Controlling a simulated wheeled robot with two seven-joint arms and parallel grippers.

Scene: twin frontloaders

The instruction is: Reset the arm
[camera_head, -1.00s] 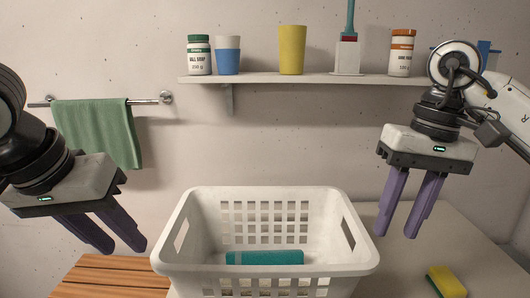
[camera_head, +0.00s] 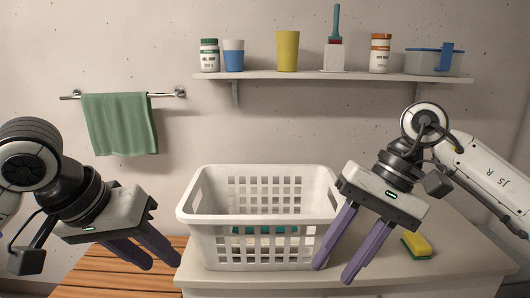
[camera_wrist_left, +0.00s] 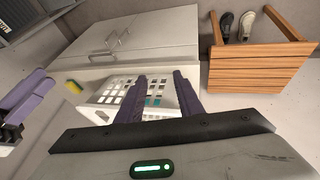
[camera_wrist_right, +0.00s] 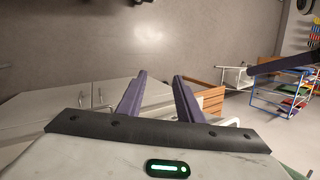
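My left gripper (camera_head: 142,248) hangs over the wooden slatted bench at the left, its purple fingers apart and empty. In the left wrist view its fingers (camera_wrist_left: 160,95) stand apart with the basket beyond them. My right gripper (camera_head: 335,262) is in front of the basket's right side, its purple fingers apart with nothing between them. In the right wrist view its fingers (camera_wrist_right: 158,95) are also apart and empty.
A white laundry basket (camera_head: 205,245) with a teal item inside stands on the white counter (camera_head: 440,268). A yellow-green sponge (camera_head: 417,245) lies right of it. A wall shelf (camera_head: 300,75) holds several containers. A green towel (camera_head: 119,124) hangs from a rail. A wooden bench (camera_head: 120,280) is at left.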

